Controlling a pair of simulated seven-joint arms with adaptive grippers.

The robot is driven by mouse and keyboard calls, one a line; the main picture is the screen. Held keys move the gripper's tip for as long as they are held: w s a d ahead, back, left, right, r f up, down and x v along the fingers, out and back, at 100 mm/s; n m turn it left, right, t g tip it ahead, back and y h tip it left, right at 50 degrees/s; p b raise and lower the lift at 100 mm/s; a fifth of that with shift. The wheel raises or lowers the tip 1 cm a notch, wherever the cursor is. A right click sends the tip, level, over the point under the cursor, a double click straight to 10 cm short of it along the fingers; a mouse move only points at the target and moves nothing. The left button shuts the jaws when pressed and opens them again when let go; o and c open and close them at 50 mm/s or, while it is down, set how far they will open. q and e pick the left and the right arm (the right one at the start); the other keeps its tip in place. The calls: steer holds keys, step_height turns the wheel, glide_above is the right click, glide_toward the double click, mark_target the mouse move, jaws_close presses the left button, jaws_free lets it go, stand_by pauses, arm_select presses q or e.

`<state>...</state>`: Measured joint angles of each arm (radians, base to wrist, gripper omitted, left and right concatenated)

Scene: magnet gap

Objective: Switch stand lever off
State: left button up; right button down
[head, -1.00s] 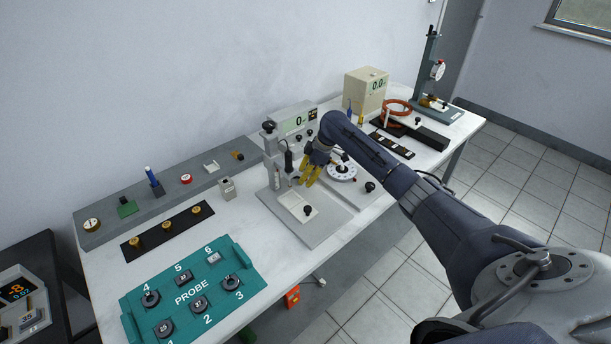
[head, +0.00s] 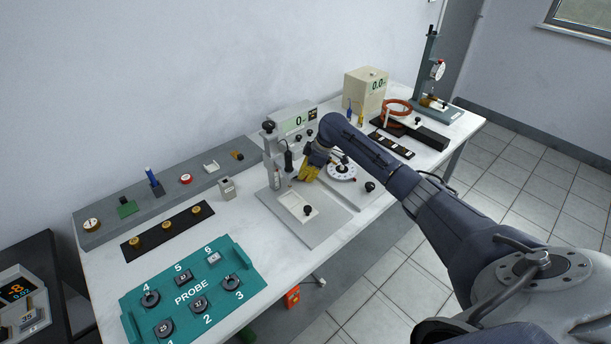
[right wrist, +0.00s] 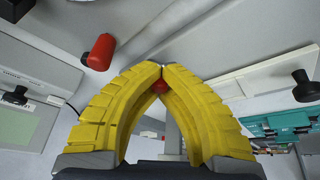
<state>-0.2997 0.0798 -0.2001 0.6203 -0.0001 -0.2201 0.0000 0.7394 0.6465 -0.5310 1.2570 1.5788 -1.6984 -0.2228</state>
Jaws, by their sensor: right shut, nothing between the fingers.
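The grey stand (head: 272,148) is in the middle of the bench, with a dark upright cylinder and a black knob at its top. My right gripper (head: 306,178) is low beside its column, above the base plate (head: 322,227). In the right wrist view the yellow fingers (right wrist: 162,68) are shut tip to tip with nothing between them. A red-capped stub (right wrist: 100,52) is up and left of the tips, apart from them. A red ball (right wrist: 160,87) shows just behind the tips; I cannot tell which red part is the lever. My left gripper is not in view.
A display box (head: 297,120) stands behind the stand. A white round dial (head: 342,172) is close right of my gripper. The teal PROBE tray (head: 190,290) is at the front left. A small grey block (head: 227,188) sits left of the stand.

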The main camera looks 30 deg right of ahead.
steer(key=shift+s+a+m+t+h, duration=0.1)
steer(key=shift+a+m+t+h, duration=0.2)
steer(key=shift+m, duration=0.45)
steer(key=shift+s+a+m+t+h, duration=0.1)
steer(key=shift+a+m+t, duration=0.2)
steer(key=shift+m, duration=0.45)
steer(key=c, duration=2.2)
jaws_free()
steer(key=c, duration=1.4)
jaws_free()
steer(key=shift+v, duration=6)
steer(key=shift+w, duration=0.1)
